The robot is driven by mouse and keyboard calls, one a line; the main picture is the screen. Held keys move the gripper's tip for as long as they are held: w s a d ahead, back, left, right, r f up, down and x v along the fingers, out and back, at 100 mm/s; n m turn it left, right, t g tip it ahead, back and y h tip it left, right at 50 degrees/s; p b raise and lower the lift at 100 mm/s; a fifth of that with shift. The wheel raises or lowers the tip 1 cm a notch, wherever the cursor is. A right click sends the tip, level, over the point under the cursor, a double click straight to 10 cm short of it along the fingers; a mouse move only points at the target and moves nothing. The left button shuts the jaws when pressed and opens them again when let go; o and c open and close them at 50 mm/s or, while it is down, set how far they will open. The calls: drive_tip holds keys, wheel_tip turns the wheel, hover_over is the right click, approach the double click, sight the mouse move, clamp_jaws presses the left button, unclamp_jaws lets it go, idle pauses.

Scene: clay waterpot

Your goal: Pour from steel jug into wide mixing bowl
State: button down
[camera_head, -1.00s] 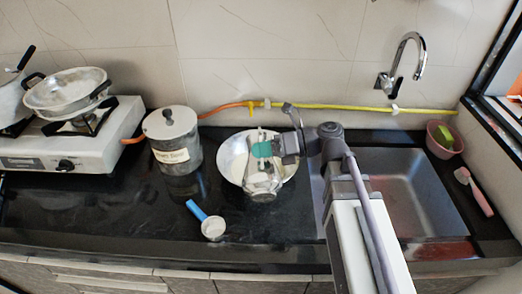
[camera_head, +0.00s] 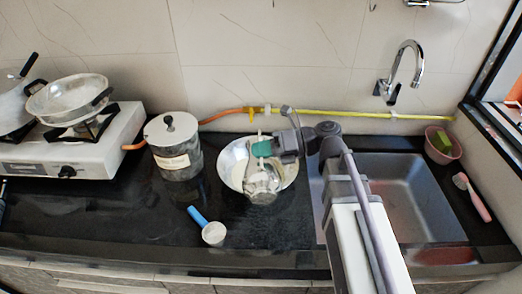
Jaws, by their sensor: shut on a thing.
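The wide mixing bowl (camera_head: 287,178) is a shiny metal bowl on the black counter, left of the sink. The steel jug (camera_head: 262,188) is over the bowl's front part and overlaps its front rim in the picture; it looks tilted. My gripper (camera_head: 262,149) is shut on the jug, reaching in from the right above the bowl. The jug and gripper hide part of the bowl's inside. I cannot see any contents or flow.
A lidded metal canister (camera_head: 173,148) stands left of the bowl. A white scoop with a blue handle (camera_head: 210,228) lies in front. A stove (camera_head: 75,152) with pans is far left. The sink (camera_head: 410,195), pink tub (camera_head: 443,146) and pink brush (camera_head: 472,195) are right.

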idle(0.5)
drive_tip(key=shift+w+r+m+g+p, duration=0.3)
drive_tip(key=shift+w+r+m+p, duration=0.25)
drive_tip(key=shift+w, duration=0.15)
